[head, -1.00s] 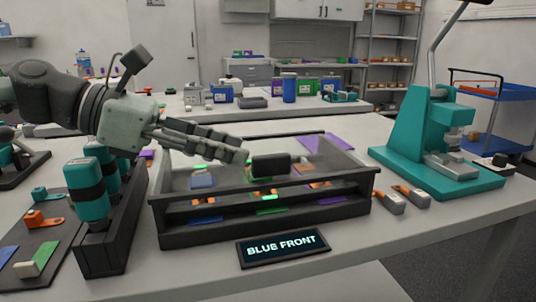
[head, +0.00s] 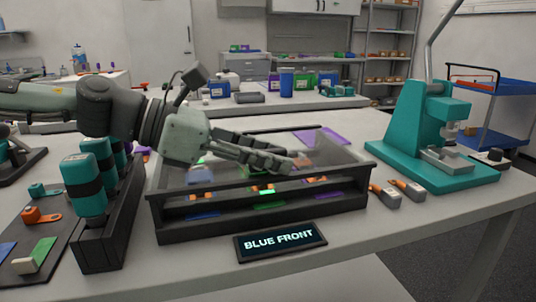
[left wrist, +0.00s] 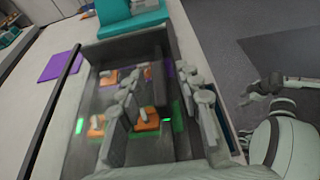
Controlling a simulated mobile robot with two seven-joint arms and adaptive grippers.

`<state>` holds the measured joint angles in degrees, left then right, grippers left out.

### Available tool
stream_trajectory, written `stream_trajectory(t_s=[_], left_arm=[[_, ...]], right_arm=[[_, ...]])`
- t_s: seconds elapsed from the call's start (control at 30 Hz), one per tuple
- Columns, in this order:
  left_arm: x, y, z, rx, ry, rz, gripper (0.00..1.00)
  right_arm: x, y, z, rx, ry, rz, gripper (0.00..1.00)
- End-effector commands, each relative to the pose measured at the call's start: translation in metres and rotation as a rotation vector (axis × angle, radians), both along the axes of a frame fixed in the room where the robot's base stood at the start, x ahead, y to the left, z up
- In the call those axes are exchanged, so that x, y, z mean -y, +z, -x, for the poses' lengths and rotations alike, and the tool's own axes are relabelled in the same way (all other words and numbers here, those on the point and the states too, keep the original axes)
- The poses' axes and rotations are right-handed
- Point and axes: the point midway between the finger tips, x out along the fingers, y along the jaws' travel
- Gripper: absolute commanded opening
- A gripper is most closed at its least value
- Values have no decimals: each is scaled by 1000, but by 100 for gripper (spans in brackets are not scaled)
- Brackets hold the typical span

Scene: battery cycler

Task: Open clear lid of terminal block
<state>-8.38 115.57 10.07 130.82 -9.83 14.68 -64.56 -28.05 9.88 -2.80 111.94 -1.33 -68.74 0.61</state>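The terminal block (head: 185,233) is a dark, long frame at the middle of the head view, with coloured blocks and green lights inside. Its clear lid (head: 335,156) lies flat over the top and looks shut. My left gripper (head: 285,163) is over the lid and hides the black handle in the head view. In the left wrist view the dark handle (left wrist: 159,84) shows between the two fingers, which stand apart on either side. Contact with it cannot be told. What looks like my right gripper (left wrist: 249,95) is at the right of the left wrist view, its fingers unclear.
A dark rack with teal cylinders (head: 88,185) stands close on the left, under my left arm. A teal press (head: 424,135) and two small grey-orange pieces (head: 407,188) are on the right.

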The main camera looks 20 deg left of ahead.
Motion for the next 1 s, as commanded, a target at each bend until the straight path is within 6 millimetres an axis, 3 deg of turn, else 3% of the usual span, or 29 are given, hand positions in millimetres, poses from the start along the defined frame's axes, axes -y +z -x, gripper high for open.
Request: stream_trajectory(t_s=[0.23,0.5,1.0], left_arm=[[0,0,0,1,0,-1,34],[0,0,0,1,0,-1,1],[1,2,-1,-7,-1,5,0]], right_arm=[[2,0,0,0,-4,2,40],[3,-1,2,-2,-4,2,40],[2,-2,2,-2,-3,2,40]])
